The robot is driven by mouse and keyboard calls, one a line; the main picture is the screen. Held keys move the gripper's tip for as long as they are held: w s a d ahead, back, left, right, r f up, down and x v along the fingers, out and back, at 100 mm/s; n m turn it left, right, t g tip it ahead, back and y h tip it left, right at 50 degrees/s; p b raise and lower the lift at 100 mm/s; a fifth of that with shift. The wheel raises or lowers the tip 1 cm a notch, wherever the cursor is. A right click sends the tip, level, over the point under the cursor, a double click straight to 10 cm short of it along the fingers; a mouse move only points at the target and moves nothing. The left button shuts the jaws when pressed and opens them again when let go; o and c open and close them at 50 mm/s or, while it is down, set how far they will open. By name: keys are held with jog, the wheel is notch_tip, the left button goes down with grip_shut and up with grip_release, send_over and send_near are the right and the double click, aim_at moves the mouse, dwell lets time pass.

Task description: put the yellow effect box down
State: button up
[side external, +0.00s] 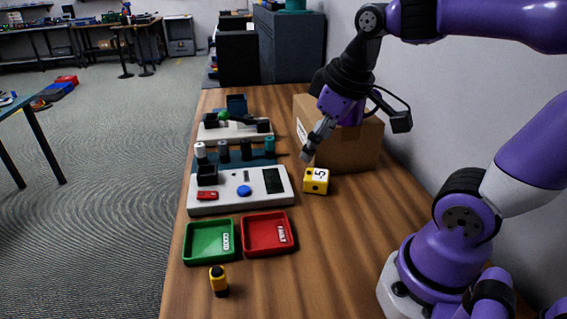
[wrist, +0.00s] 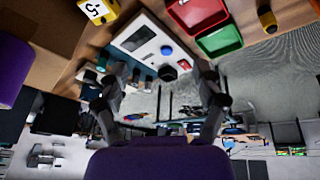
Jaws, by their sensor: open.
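The yellow effect box (side external: 316,181) stands on the wooden table, right of the white tester and in front of the cardboard box. It has a white label on top. In the wrist view the yellow box (wrist: 98,11) shows at the top left, cut by the frame edge and outside the fingers. My gripper (side external: 308,150) is above and behind the yellow box in the side view, apart from it. In the wrist view my gripper (wrist: 165,95) has its fingers spread wide with nothing between them.
The white tester (side external: 240,190) has a blue button. A green tray (side external: 190,245) and a red tray (side external: 262,250) lie nearer, with a small yellow-black object (side external: 218,281) in front. A cardboard box (side external: 350,150) stands close behind my gripper. Right-front table is bare.

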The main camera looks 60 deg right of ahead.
jog(key=w+d+n+g, duration=0.1)
jog(key=w+d+g, duration=0.15)
jog(key=d, duration=0.35)
jog(key=n+g, duration=0.2)
send_over(325, 175)
notch_tip(325, 175, down, 2)
jog(key=f, duration=0.1)
jog(key=shift+y, duration=0.3)
notch_tip(325, 175, down, 8)
jog(key=shift+s+f, duration=0.1)
jog(key=shift+s, duration=0.05)
notch_tip(325, 175, down, 7)
jog(key=shift+r, duration=0.15)
jog(key=c, duration=1)
jog(key=shift+c, duration=0.2)
jog(key=shift+r, duration=0.15)
